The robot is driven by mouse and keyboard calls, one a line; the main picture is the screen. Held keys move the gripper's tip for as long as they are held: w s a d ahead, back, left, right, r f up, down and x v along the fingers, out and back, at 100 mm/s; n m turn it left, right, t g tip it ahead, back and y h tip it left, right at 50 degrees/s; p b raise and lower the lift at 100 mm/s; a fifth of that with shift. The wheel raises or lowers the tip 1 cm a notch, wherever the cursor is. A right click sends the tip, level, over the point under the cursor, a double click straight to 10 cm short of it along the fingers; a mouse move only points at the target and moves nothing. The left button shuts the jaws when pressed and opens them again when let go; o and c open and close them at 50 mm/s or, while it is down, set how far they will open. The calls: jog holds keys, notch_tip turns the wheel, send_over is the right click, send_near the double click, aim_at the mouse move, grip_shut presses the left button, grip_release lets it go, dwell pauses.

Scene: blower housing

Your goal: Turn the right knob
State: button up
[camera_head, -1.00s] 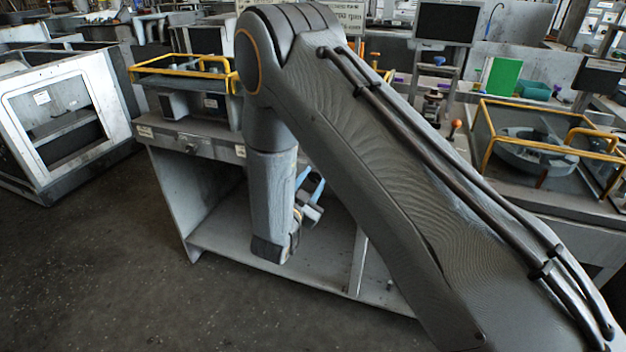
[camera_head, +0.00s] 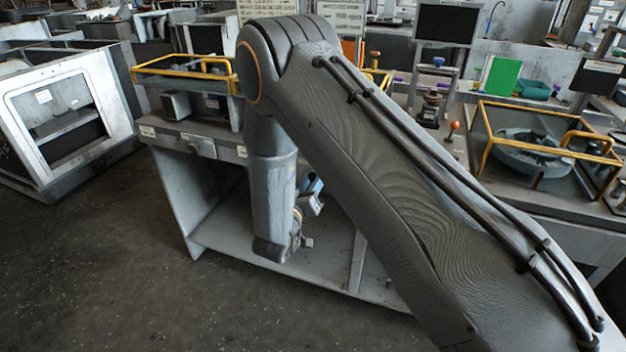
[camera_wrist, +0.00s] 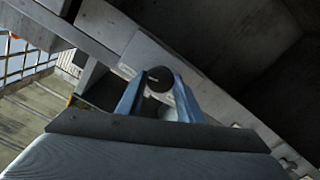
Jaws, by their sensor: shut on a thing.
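A round dark knob (camera_wrist: 159,76) with a pale mark line shows in the wrist view, on the grey front panel (camera_wrist: 150,52). My gripper (camera_wrist: 159,86) has its two blue fingers on either side of the knob and is shut on it. In the head view my gripper (camera_head: 311,190) is partly seen below the bench front, right of my forearm. The gripped knob is hidden behind my arm there. Another dark knob (camera_head: 190,148) shows on the bench front at the left.
The bench (camera_head: 172,205) has an open lower shelf below the panel. Yellow-railed fixtures (camera_head: 185,72) stand on top, with another (camera_head: 540,140) at the right. A grey cabinet (camera_head: 65,115) stands at the left. The floor in front is clear.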

jog(key=n, duration=0.4)
jog(key=shift+n+p, duration=0.35)
jog(key=shift+n, duration=0.35)
jog(key=o, duration=1.1)
jog(key=shift+c, duration=0.2)
jog(key=b+v, duration=0.1)
jog(key=v, duration=0.7)
jog(key=shift+w, duration=0.1)
